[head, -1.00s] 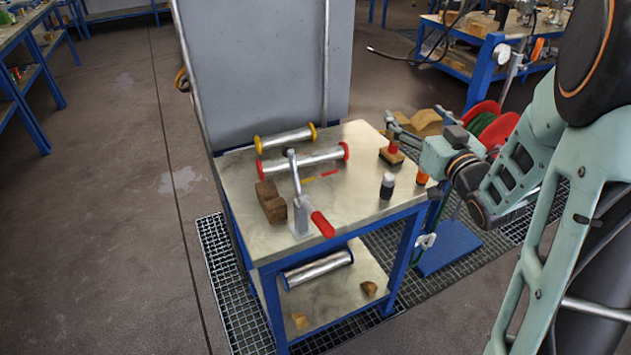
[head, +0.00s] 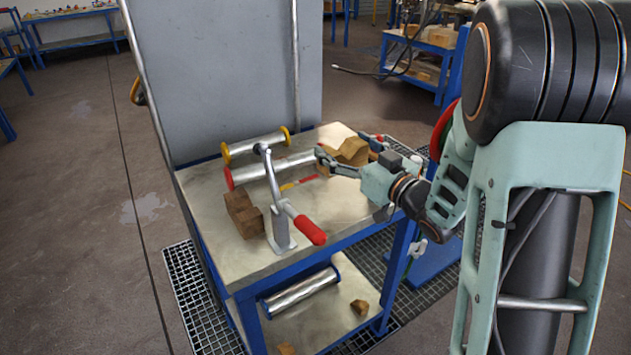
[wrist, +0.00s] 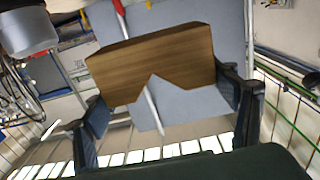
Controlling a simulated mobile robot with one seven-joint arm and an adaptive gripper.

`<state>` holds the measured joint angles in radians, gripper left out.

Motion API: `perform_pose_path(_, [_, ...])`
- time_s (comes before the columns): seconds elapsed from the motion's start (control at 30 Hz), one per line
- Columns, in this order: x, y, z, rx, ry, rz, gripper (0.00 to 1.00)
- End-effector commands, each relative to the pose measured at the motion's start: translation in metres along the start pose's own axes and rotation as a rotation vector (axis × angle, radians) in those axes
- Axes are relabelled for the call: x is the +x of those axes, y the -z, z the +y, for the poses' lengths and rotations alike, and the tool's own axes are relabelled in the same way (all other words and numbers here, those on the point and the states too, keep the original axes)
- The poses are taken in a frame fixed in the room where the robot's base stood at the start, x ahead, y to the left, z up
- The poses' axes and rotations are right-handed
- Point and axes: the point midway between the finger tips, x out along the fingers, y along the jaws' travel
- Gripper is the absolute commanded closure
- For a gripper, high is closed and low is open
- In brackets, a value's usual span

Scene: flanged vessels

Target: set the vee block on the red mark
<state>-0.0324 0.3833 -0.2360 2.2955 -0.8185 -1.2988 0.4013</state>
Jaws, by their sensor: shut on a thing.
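My gripper (head: 346,150) is shut on the wooden vee block (head: 354,151), with one finger at each end. The block is held over the back right part of the bench top, apparently above the surface. In the wrist view the vee block (wrist: 160,58) spans between my fingers (wrist: 166,100), its V notch facing my palm. The red mark (head: 309,179) is a short strip on the bench, to the left of and lower in the picture than the block. A yellow mark (head: 288,186) lies beside it.
Two flanged metal vessels (head: 255,146) lie at the back left of the bench top.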

Motion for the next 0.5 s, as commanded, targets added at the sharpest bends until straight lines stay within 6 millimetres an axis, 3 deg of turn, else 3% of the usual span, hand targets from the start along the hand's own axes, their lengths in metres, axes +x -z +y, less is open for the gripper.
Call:
perform_pose_path(0.03, [0.010, -0.009, -0.013, 0.002, 0.007, 0.000, 0.48])
perform_pose_path(0.2, [0.026, -0.041, -0.028, 0.001, 0.003, -0.001, 0.48])
perform_pose_path(0.5, [0.037, -0.059, -0.039, 0.000, 0.001, 0.000, 0.48])
